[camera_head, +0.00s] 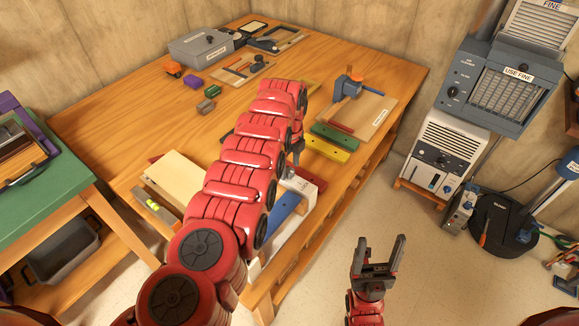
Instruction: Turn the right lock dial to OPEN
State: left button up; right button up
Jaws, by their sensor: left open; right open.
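My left arm reaches across the wooden workbench (130,95), and its red links cover part of the worktop. My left gripper (291,166) points down beside a white fixture (310,181) at the bench's front right edge. Only a small grey part of this gripper shows, and its jaws are mostly hidden. The white fixture carries small dark lettering that I cannot read. I cannot make out a lock dial or an OPEN mark; the arm may hide them. My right gripper (380,250) is open and empty, fingers spread, over the floor right of the bench.
A blue bar (284,207) lies at the bench front. A grey box (201,47) stands at the back.

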pick_arm(q)
jog(key=shift+f, duration=0.5)
grip_shut()
